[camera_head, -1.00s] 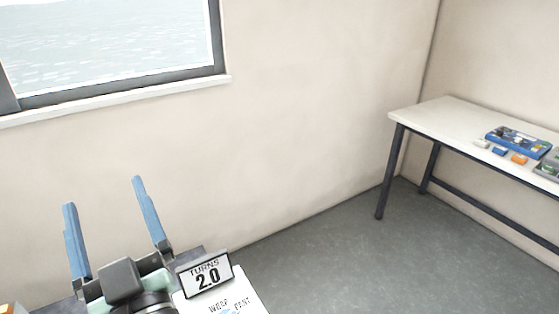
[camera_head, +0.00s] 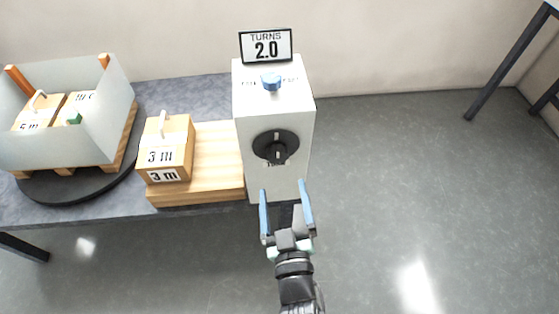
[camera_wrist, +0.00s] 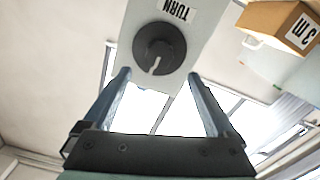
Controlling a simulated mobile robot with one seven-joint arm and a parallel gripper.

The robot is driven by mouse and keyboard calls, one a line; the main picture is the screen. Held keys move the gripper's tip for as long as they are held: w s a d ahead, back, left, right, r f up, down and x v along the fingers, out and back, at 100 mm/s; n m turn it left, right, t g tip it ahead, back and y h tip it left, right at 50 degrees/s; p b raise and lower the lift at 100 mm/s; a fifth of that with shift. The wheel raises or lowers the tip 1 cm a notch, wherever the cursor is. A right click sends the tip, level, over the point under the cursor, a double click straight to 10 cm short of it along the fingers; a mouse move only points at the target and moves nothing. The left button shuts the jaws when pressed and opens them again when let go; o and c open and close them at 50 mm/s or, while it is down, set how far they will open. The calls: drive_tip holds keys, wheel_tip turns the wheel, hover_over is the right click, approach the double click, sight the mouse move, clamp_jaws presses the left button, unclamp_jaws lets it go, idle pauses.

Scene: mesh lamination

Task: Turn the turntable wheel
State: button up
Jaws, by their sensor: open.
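A black round wheel (camera_head: 275,147) with a grip bar sits on the front of a white box (camera_head: 273,100). In the wrist view the wheel (camera_wrist: 159,52) has a pale slot, beside a "TURN" label (camera_wrist: 176,9). A sign (camera_head: 266,46) on the box reads "TURNS 2.0". A black round turntable (camera_head: 70,188) on the left bears a crate. My gripper (camera_head: 283,188) is open and empty, in front of and below the wheel in the head view. In the wrist view its fingers (camera_wrist: 159,75) stand apart, with the wheel beyond and between their tips.
A blue knob (camera_head: 271,82) tops the white box. A wooden box marked "3 m" (camera_head: 166,150) stands on a wooden block (camera_head: 215,160) left of it. The translucent-walled crate (camera_head: 60,130) holds more wooden boxes. Open floor (camera_head: 420,180) lies to the right.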

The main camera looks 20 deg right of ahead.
sight(278, 158)
drive_tip(key=x, duration=0.9)
